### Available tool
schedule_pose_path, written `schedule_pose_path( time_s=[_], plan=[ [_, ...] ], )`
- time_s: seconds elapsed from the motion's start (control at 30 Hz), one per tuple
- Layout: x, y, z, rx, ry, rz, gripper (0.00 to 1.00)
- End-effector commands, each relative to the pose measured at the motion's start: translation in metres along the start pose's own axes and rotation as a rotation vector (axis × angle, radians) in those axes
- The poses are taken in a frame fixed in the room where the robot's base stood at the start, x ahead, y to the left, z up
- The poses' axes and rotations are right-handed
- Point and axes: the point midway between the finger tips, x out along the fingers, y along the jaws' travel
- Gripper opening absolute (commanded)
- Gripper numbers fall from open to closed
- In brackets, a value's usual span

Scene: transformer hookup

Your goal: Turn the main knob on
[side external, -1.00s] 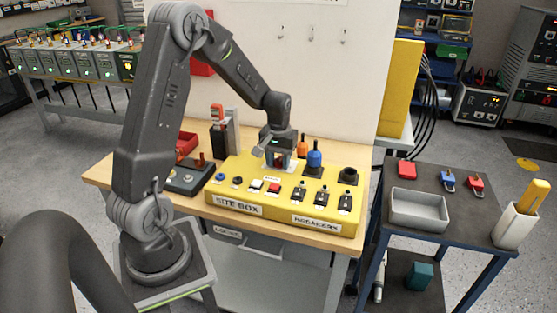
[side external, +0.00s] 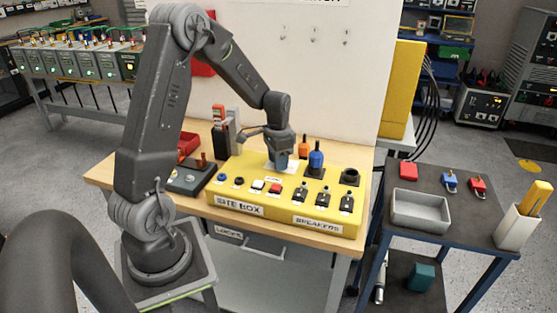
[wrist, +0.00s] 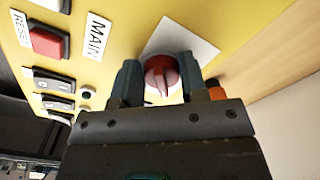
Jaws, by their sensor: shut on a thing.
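The main knob (wrist: 162,78) is round and red, on a white plate (wrist: 190,45) beside the MAIN label (wrist: 96,36) on the yellow site box (side external: 222,192). My gripper (wrist: 160,76) has one finger on each side of the knob and is shut on it. The knob's raised ridge runs roughly up and down in the wrist view. In the side view my gripper (side external: 282,164) points down at the back middle of the box and hides the knob.
A red RESET button (wrist: 45,40) and several black breakers (wrist: 54,82) are near the knob. Blue (side external: 316,157) and orange (side external: 304,147) plugs stand close to my gripper's right. A tall block with an orange top (side external: 219,117) stands behind left.

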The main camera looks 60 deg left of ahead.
Motion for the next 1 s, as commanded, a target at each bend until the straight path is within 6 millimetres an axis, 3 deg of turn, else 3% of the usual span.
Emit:
schedule_pose_path(
  time_s=[0.6, 1.0],
  plan=[
    [-0.0012, -0.0054, -0.0022, 0.539, 0.002, -0.002, 0.16],
    [-0.0013, -0.0066, -0.0032, 0.704, 0.003, -0.003, 0.16]
  ],
)
